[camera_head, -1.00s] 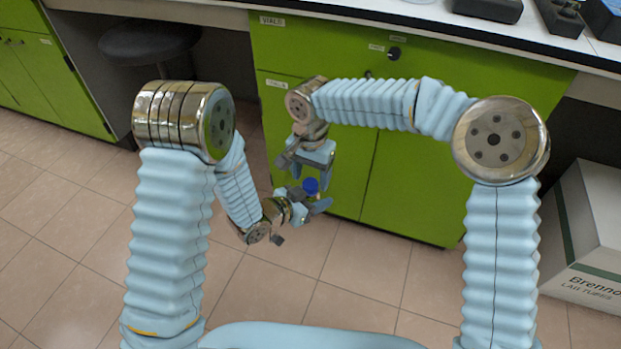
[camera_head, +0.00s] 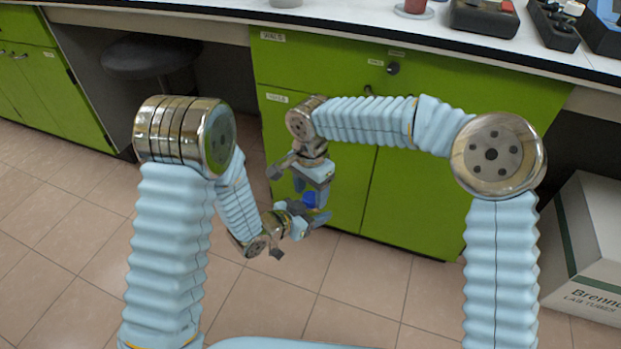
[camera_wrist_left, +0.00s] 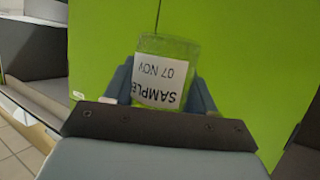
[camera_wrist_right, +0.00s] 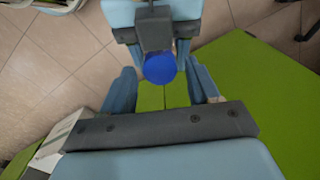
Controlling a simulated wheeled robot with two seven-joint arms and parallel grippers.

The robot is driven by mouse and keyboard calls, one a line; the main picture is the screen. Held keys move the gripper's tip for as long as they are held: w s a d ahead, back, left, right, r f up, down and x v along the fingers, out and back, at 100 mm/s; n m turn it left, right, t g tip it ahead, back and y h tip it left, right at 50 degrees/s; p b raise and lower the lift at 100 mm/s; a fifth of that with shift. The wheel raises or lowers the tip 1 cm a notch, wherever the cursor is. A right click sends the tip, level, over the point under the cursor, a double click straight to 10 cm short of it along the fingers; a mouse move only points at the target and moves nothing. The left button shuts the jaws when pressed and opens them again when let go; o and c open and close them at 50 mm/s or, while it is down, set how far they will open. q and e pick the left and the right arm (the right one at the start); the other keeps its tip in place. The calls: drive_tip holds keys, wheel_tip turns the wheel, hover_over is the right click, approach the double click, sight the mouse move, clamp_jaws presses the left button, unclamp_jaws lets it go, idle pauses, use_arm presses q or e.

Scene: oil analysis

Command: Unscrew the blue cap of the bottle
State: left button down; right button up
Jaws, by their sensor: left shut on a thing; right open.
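The bottle (camera_wrist_left: 168,62) is clear with a white "SAMPLE 07 NOV" label, which reads upside down in the left wrist view. My left gripper (camera_wrist_left: 168,92) is shut on its body; it also shows in the head view (camera_head: 308,218). The blue cap (camera_head: 311,200) shows at the bottle's top in the head view, and as a round blue disc in the right wrist view (camera_wrist_right: 160,68). My right gripper (camera_wrist_right: 162,88) is open, pointing down with its fingers on either side of the cap, with a gap at each side. In the head view the right gripper (camera_head: 312,188) is just above the cap.
Green cabinets (camera_head: 420,190) stand just beyond both grippers, with a white counter (camera_head: 480,55) above them. A white box (camera_head: 590,245) stands on the floor at the right. A dark stool (camera_head: 150,57) is at the back left. The tiled floor in front is clear.

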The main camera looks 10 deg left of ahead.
drive_tip(key=shift+f, duration=0.55)
drive_tip(key=shift+c, duration=0.3)
drive_tip(key=c, duration=1)
drive_tip(key=n, duration=0.3)
drive_tip(key=o, duration=1.2)
drive_tip(key=shift+c, duration=0.2)
drive_tip(key=shift+r, duration=0.1)
